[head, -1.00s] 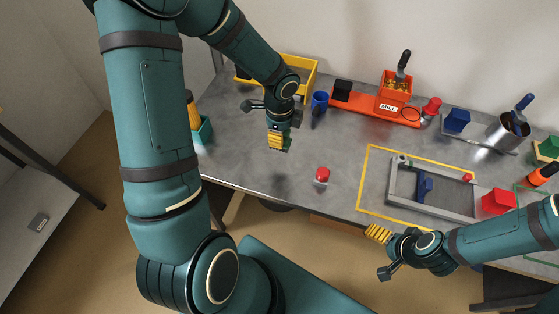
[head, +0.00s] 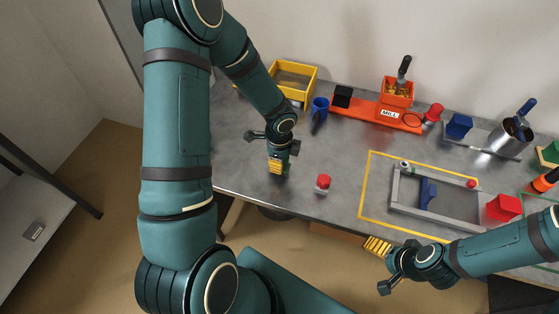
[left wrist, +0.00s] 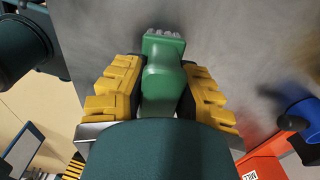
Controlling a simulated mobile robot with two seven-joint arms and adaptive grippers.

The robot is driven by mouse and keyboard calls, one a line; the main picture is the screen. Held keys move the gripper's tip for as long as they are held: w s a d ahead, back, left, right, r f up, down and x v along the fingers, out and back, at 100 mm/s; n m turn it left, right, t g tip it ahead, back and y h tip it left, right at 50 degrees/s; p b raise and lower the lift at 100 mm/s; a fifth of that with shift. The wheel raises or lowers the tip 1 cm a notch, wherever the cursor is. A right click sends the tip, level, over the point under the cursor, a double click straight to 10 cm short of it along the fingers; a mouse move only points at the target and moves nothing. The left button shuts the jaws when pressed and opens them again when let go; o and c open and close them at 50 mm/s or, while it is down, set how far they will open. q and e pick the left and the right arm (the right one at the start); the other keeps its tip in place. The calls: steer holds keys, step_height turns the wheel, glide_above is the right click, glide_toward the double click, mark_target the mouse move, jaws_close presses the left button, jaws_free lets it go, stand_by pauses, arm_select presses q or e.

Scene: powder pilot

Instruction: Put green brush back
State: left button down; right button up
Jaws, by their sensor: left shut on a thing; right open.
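The green brush (left wrist: 163,75) shows in the left wrist view, with a green handle and pale grey bristles at its far end. My left gripper (left wrist: 162,90) is shut on its handle, one yellow finger pad on each side. In the head view my left gripper (head: 277,166) points down over the grey table near its front edge, left of a red button; the brush is mostly hidden there. I cannot tell whether the bristles touch the table. My right gripper (head: 377,246) is open and empty at the table's front edge, below the yellow outline.
A yellow bin (head: 312,78), a blue cup (head: 320,106) and an orange mill stand (head: 365,110) line the back. The red button (head: 323,182) stands right of my left gripper. A grey frame (head: 440,210) lies inside the yellow outline. The table between cup and button is clear.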

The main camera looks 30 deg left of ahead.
arm_select(q)
steer(key=c, duration=0.9)
jaws_free()
steer(key=shift+o, duration=0.2)
steer(key=shift+f, duration=0.25)
step_height(320, 180, up, 14)
steer(key=p, duration=0.3)
steer(key=shift+a, duration=0.25)
